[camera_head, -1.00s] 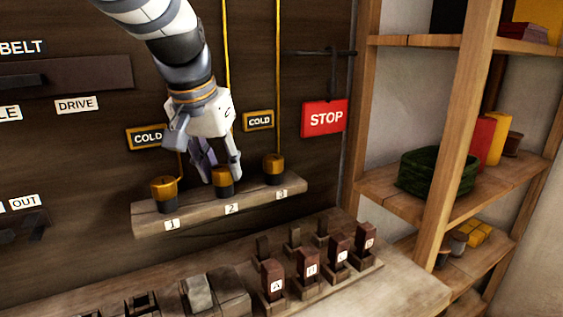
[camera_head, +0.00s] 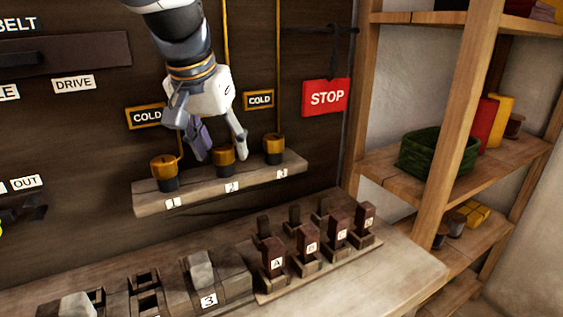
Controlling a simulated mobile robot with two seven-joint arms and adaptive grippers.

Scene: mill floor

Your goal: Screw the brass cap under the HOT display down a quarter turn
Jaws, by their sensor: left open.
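Three brass caps sit on dark stubs on a wooden ledge (camera_head: 150,206): cap 1 (camera_head: 163,168), cap 2 (camera_head: 223,153) and cap 3 (camera_head: 273,143). My left gripper (camera_head: 222,156) comes down from above and is open, its fingers on either side of cap 2. I cannot tell whether they touch it. The display over cap 1 (camera_head: 145,117) and the display over cap 3 (camera_head: 259,100) both read COLD. Any display over cap 2 is hidden behind my gripper, and no HOT reading shows. My right gripper is not in view.
A red STOP sign (camera_head: 325,97) hangs right of the ledge. Below, a bench (camera_head: 385,275) holds several lettered dark blocks (camera_head: 310,242) and a block row marked 3 (camera_head: 209,300). Wooden shelves (camera_head: 385,170) with a green coil (camera_head: 435,152) stand at the right.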

